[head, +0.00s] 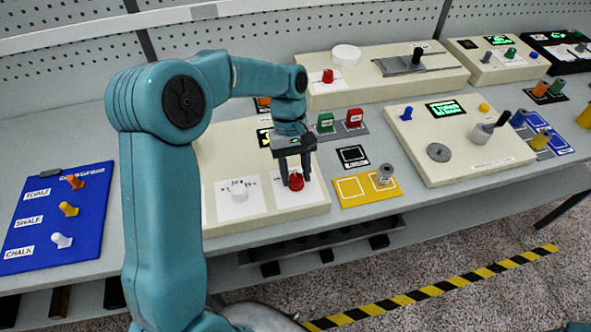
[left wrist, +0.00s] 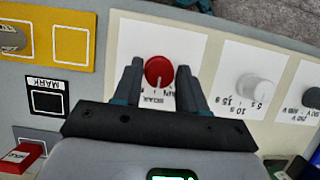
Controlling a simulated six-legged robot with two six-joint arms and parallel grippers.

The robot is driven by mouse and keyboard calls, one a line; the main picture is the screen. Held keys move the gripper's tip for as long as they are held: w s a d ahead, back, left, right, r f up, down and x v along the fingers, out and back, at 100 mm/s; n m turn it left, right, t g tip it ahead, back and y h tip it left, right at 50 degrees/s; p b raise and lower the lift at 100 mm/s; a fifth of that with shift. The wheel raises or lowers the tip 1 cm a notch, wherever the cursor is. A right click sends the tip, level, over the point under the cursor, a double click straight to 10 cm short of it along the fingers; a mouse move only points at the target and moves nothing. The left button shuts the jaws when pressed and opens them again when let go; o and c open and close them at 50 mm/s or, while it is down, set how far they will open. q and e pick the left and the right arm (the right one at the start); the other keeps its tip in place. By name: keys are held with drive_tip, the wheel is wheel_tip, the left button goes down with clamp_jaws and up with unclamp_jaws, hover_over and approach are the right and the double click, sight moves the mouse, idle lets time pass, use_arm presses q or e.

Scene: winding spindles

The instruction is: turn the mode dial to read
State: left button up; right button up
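The red dial (head: 296,183) sits on a white label plate on the cream console (head: 262,215) in the head view. It also shows in the left wrist view as a red knob (left wrist: 158,72) with a white pointer line toward the bottom of that picture. The small printing around it is upside down there and partly hidden by the fingers; I cannot read it surely. My left gripper (head: 295,178) points down over the dial, open, with one finger on each side of the knob. The fingers also show in the wrist view (left wrist: 158,85). I cannot tell whether they touch it. My right gripper is not in view.
A white knob (left wrist: 253,89) stands beside the red dial. A yellow tray (head: 350,200) with a grey spool and a black marked pad (head: 352,157) lie right of the console. A blue board (head: 85,225) with several coloured pegs lies at the left.

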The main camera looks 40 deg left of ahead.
use_arm(q)
drive_tip(key=c, duration=0.5)
drive_tip(key=shift+r, duration=0.1)
drive_tip(key=shift+m+p, duration=0.4)
drive_tip(key=shift+m, duration=0.3)
drive_tip(key=shift+w+m+g+y+p, duration=0.1)
drive_tip(key=shift+m+g+y+p, duration=0.4)
drive_tip(key=shift+m, duration=0.7)
drive_tip(key=shift+d+m+y+p, duration=0.15)
drive_tip(key=shift+m+y, duration=0.35)
drive_tip(key=shift+m, duration=0.8)
drive_tip(key=shift+m+y+p, duration=0.2)
drive_tip(key=shift+m+y, duration=0.3)
drive_tip(key=shift+m, duration=0.8)
drive_tip(key=o, duration=1)
